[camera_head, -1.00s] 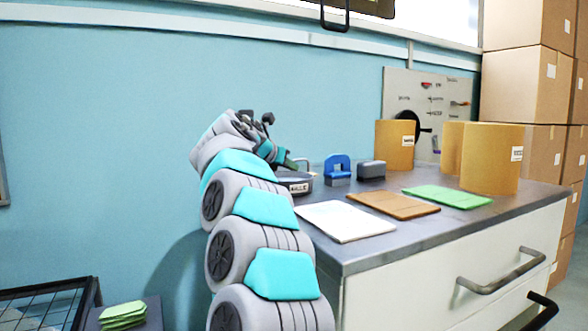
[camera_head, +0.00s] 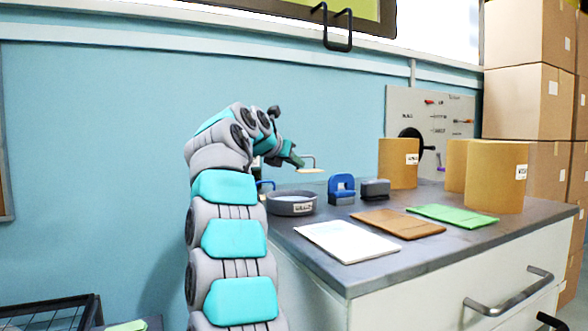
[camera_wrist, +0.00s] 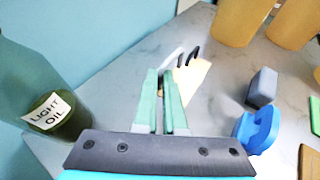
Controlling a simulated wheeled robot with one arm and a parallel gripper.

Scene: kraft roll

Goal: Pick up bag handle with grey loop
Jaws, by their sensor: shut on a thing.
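My gripper (camera_head: 294,160) is at the end of my raised arm, above the back left of the grey bench in the head view. Its green fingers (camera_wrist: 167,80) are shut on the bag handle. The handle shows as a thin grey loop over a small tan piece (camera_head: 310,171) at the fingertips. It appears clear of the bench top. In the wrist view the tan piece (camera_wrist: 194,78) lies just beyond and right of the fingertips, with dark slits or bars and a pale bar beside it. The exact grip on the loop is too small to tell.
A round grey labelled pan (camera_head: 291,205) stands below my gripper. A blue looped piece (camera_head: 342,188) and a grey block (camera_head: 375,190) stand to its right. A dark green bottle marked light oil (camera_wrist: 45,95) is close left in the wrist view. Paper packets and kraft rolls lie rightward.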

